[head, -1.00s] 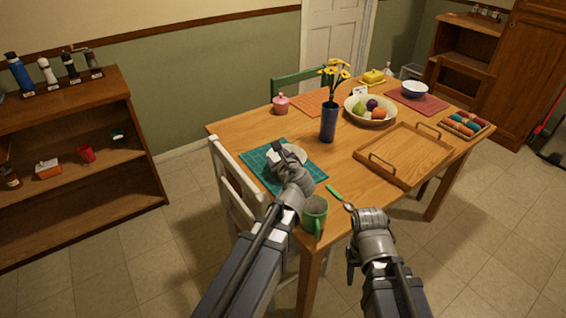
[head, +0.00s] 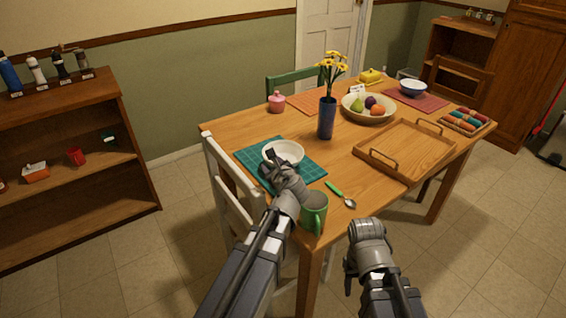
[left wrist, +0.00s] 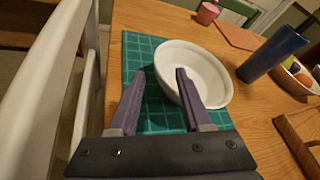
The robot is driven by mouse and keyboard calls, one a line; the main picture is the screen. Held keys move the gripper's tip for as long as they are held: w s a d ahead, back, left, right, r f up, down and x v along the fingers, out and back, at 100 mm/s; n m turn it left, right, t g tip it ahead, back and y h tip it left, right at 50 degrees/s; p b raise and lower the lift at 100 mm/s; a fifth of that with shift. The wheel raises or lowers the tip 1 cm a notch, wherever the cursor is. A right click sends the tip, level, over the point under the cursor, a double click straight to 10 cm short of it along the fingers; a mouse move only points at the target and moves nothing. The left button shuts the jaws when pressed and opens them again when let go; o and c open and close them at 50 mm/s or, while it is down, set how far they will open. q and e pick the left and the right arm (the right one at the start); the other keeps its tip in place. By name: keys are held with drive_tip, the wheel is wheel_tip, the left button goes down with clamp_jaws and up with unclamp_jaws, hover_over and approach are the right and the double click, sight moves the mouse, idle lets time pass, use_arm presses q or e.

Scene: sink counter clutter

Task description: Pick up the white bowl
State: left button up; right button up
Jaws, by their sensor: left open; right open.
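The white bowl (head: 284,149) sits upright on a teal placemat (head: 316,174) at the near left of the table. My left gripper (head: 271,164) is at the bowl's near left side. In the left wrist view the open, empty fingers (left wrist: 160,72) point at the bowl (left wrist: 207,72). One finger overlaps the inside of the bowl and the other is over the mat (left wrist: 138,52), with the left rim between them in the picture. I cannot tell whether they touch. My right gripper (head: 350,272) is open and empty in front of the table, its fingers partly hidden.
A green mug (head: 314,212) stands close to my left wrist, with a green-handled spoon (head: 341,195) beside it. A blue flower vase (head: 326,118), a wooden tray (head: 408,150) and a fruit bowl (head: 350,113) are farther right. A white chair (head: 222,172) stands at the table's left edge.

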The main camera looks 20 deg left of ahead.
sight(266, 159)
use_arm(q)
drive_tip(key=shift+b+x, duration=0.85)
drive_tip(key=shift+x, duration=2.35)
drive_tip(key=shift+r, duration=0.1)
drive_tip(key=shift+s, duration=0.1)
drive_tip(key=shift+c, duration=0.3)
clamp_jaws()
